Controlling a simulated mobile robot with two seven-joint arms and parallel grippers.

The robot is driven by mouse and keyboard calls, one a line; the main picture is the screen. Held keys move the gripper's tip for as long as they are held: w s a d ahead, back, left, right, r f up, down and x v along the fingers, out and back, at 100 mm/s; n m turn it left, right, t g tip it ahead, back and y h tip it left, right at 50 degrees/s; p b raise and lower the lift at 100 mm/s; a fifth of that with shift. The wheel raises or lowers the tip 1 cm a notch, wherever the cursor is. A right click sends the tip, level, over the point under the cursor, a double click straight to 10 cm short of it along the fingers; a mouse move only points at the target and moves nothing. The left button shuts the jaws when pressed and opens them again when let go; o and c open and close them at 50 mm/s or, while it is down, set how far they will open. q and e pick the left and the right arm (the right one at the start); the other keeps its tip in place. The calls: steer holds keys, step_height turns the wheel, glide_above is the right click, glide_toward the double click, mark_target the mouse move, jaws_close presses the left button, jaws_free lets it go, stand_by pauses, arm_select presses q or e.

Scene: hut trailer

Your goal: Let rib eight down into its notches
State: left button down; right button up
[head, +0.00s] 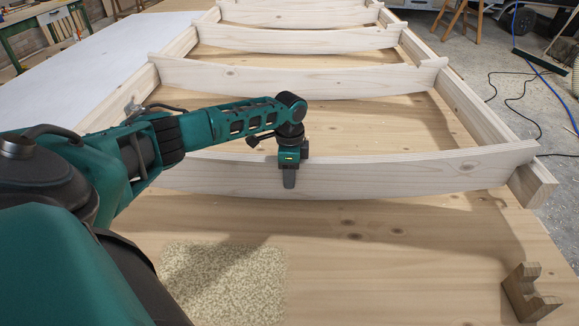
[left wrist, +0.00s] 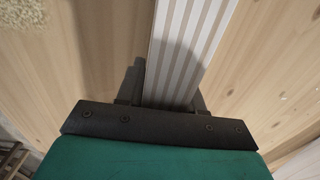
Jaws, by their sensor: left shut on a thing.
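Rib eight (head: 400,175) is the nearest pale wooden rib, a long board on edge running across the frame. My left gripper (head: 289,178) points down and is shut on it left of its middle. In the left wrist view the rib (left wrist: 188,45) runs up the picture, its striped edge between the fingers of the gripper (left wrist: 168,92). The rib's right end lies over the near end of the right rail (head: 534,184); I cannot tell how deep it sits in its notch. My arm hides most of its left end and the left notch. My right gripper is not in view.
Several other ribs, such as the one behind (head: 300,80), span the two rails farther back. A notched wooden block (head: 529,293) stands at the front right.

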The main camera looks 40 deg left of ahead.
arm_select(q)
steer(key=shift+w+f, duration=0.1)
steer(key=shift+f, duration=0.05)
stand_by(0.3)
steer(key=c, duration=0.7)
jaws_free()
steer(key=shift+f, duration=0.1)
steer(key=shift+o, duration=0.3)
steer(key=shift+s+f, duration=0.2)
steer(key=shift+s, duration=0.05)
steer(key=shift+w+r, duration=0.1)
steer(key=shift+r, duration=0.2)
step_height(320, 180, up, 13)
steer(key=shift+f+p, duration=0.1)
steer(key=shift+p, duration=0.8)
